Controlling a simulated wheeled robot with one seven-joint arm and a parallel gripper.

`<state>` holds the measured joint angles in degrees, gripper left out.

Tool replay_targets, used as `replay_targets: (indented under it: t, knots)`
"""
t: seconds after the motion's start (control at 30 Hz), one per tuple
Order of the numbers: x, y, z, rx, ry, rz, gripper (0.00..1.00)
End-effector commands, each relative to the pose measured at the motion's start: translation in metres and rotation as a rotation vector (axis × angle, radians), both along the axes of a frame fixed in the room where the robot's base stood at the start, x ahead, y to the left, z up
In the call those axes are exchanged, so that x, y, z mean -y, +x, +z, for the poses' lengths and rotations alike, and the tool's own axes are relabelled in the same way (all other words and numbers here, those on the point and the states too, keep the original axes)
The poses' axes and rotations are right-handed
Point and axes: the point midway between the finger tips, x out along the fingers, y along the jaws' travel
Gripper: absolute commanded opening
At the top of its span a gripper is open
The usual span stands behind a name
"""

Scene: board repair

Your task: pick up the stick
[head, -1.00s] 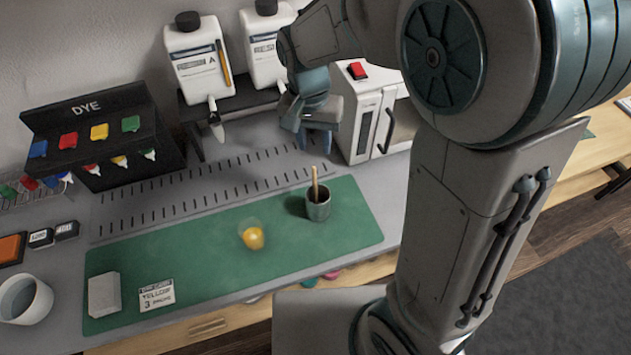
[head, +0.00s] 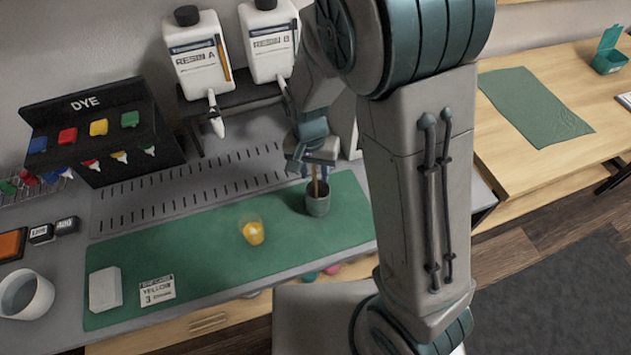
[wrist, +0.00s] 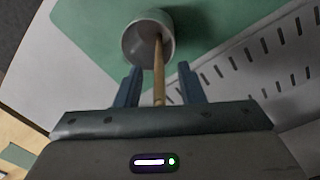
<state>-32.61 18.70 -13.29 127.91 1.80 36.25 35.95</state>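The wooden stick (head: 315,187) stands in a small grey-green cup (head: 318,204) on the green mat (head: 200,262). My gripper (head: 313,168) is above the cup, at the upper end of the stick. In the wrist view, the stick (wrist: 159,70) runs from the cup (wrist: 146,40) to between my two blue fingers (wrist: 158,84). The fingers are apart, with a gap on both sides of the stick. The stick's top end is hidden behind the gripper body.
A clear cup with yellow liquid (head: 253,232) stands left of the stick cup. Resin bottles (head: 198,55) and a dye rack (head: 95,135) stand behind.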

Motion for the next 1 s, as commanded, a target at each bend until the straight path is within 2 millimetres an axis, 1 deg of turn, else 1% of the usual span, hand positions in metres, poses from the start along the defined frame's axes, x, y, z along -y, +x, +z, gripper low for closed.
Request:
replay_targets:
  t: [0.1,0.13,0.23,0.27,0.57,0.67,0.77,1.0]
  knots:
    - [0.0,0.0,0.0,0.0,0.0,0.0,0.35]
    - [0.0,0.0,0.0,0.0,0.0,0.0,0.33]
    - [0.0,0.0,0.0,0.0,0.0,0.0,0.05]
    - [0.0,0.0,0.0,0.0,0.0,0.0,0.0]
    - [0.0,0.0,0.001,0.0,0.0,0.001,0.0]
    - [-0.001,0.0,0.006,0.001,0.001,0.001,0.0]
    - [-0.001,0.0,0.019,0.003,0.003,0.0,0.0]
    - [-0.001,0.001,0.066,0.006,0.005,0.0,0.0]
